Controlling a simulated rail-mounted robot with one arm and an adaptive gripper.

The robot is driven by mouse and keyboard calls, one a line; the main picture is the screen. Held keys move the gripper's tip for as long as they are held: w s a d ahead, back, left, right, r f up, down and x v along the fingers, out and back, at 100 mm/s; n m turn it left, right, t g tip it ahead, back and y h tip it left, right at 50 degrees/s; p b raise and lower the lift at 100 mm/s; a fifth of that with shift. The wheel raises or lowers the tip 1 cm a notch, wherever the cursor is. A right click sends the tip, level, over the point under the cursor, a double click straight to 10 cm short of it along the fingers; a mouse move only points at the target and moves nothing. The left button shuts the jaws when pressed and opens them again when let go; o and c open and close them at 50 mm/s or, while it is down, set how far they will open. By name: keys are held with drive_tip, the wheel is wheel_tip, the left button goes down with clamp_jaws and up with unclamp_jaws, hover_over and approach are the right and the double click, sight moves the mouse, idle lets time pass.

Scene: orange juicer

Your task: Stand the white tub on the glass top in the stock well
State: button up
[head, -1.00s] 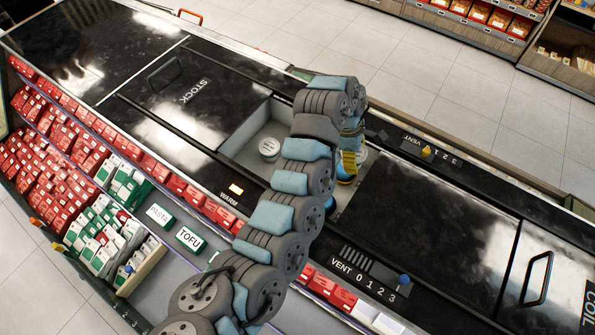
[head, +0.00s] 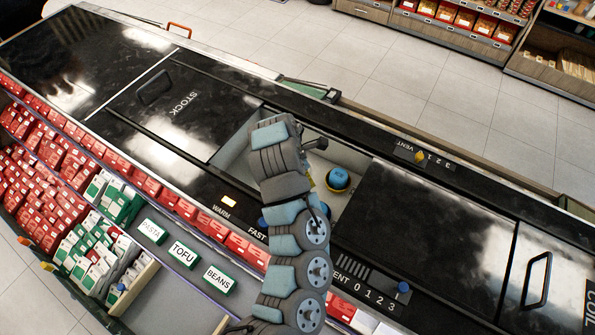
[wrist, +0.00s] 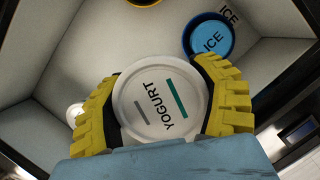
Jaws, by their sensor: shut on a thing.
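In the wrist view, the round white tub (wrist: 140,118), its lid reading YOGURT, is between the yellow fingers of my gripper (wrist: 160,98). My gripper is shut on the tub's sides, with the well's pale interior behind it. In the head view, my arm covers the tub and nearly all of the gripper. The black glass top marked STOCK (head: 190,120) lies left of the open well (head: 232,145). I cannot tell the tub's height above the well floor.
A small white thing (wrist: 74,114) is partly hidden behind the left finger. Another black glass top (head: 430,220) lies right of the well.

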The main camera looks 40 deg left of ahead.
drive_tip(key=w+a+f+b, duration=0.2)
drive_tip(key=b, duration=0.2)
drive_tip(key=w+a+f+b, duration=0.2)
drive_tip(key=w+b, duration=0.1)
drive_tip(key=w+a+f+b, duration=0.2)
drive_tip(key=b, duration=0.2)
drive_tip(key=shift+w+a+b, duration=0.1)
drive_tip(key=shift+w+b, duration=0.25)
drive_tip(key=shift+w+a+p, duration=0.1)
drive_tip(key=shift+p, duration=0.25)
drive_tip(key=shift+w+a+f, duration=0.25)
drive_tip(key=shift+w+f, duration=0.1)
drive_tip(key=shift+f, duration=0.1)
drive_tip(key=shift+w+a+f, duration=0.25)
drive_tip(key=shift+w+f, duration=0.1)
drive_tip(key=shift+f, duration=0.2)
drive_tip(key=shift+w+a+f, duration=0.25)
drive_tip(key=shift+w+f, duration=0.1)
drive_tip(key=shift+f, duration=0.2)
drive_tip(key=shift+a+f, duration=0.1)
drive_tip(key=shift+w+a+f, duration=0.1)
drive_tip(key=shift+f+p, duration=0.55)
drive_tip(key=shift+f, duration=1.05)
